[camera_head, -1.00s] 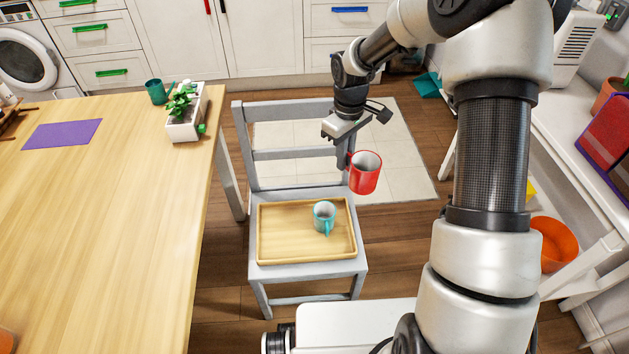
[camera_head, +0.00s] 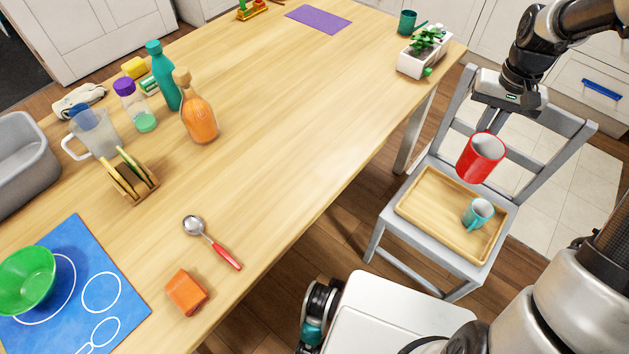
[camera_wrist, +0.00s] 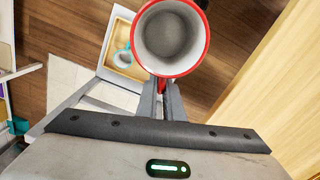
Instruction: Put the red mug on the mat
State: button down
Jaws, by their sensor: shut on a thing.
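The red mug (camera_head: 481,158) is held in the air above the chair, upright or slightly tilted, with its pale inside showing. My gripper (camera_head: 494,126) is shut on it, and the wrist view shows the fingers (camera_wrist: 161,100) at the mug's near side (camera_wrist: 171,40). The exact grip point is partly hidden. A blue mat (camera_head: 125,318) with white outlines lies on the table at the lower left, with a green bowl (camera_head: 26,280) on it. A plain purple mat (camera_head: 318,19) lies at the table's far end. The mug is apart from both.
A wooden tray (camera_head: 430,205) with a teal mug (camera_head: 478,212) sits on the grey chair (camera_head: 383,222). The table's middle is clear.

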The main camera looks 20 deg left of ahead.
aim_at(105, 297)
jog(key=k+u, duration=0.15)
jog(key=u, duration=1.85)
